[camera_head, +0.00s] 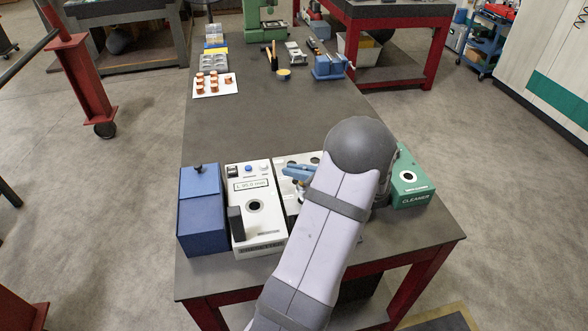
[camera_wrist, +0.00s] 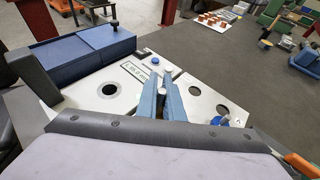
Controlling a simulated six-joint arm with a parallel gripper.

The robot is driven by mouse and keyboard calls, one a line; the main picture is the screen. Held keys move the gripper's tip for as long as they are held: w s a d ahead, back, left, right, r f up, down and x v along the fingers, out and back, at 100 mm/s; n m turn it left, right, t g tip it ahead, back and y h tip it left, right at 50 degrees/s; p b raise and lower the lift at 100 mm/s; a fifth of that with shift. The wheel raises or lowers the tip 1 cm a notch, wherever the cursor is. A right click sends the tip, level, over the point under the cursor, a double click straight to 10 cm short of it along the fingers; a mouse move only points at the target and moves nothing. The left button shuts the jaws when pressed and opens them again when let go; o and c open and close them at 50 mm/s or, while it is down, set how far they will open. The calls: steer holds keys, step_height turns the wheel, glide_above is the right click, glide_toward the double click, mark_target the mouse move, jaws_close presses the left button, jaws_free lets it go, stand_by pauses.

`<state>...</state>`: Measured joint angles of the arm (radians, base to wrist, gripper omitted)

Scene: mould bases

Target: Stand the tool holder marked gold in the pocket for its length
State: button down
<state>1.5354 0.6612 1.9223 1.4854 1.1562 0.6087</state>
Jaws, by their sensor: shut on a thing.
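My gripper (camera_head: 298,171) has blue fingers and is mostly hidden behind my arm in the head view. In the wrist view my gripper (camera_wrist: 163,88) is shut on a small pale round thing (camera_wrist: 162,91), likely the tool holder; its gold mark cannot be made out. A white block with round pockets (camera_head: 285,161) stands under and beside the gripper, partly hidden by my arm. Its face also shows in the wrist view (camera_wrist: 200,103), with dark pockets and a blue-topped piece (camera_wrist: 218,121) at its right.
Left of the block stands a white measuring box (camera_head: 243,210) with a round hole and a display seeming to read L 95.0 mm. A blue box (camera_head: 201,215) is farther left. A green cleaner box (camera_head: 411,183) stands right.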

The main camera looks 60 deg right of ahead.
steer(key=shift+f+b, duration=1.1)
steer(key=shift+f, duration=0.45)
steer(key=c, duration=1.8)
jaws_free()
steer(key=shift+f, duration=0.1)
steer(key=shift+b+v, duration=1.2)
steer(key=shift+v, duration=2.5)
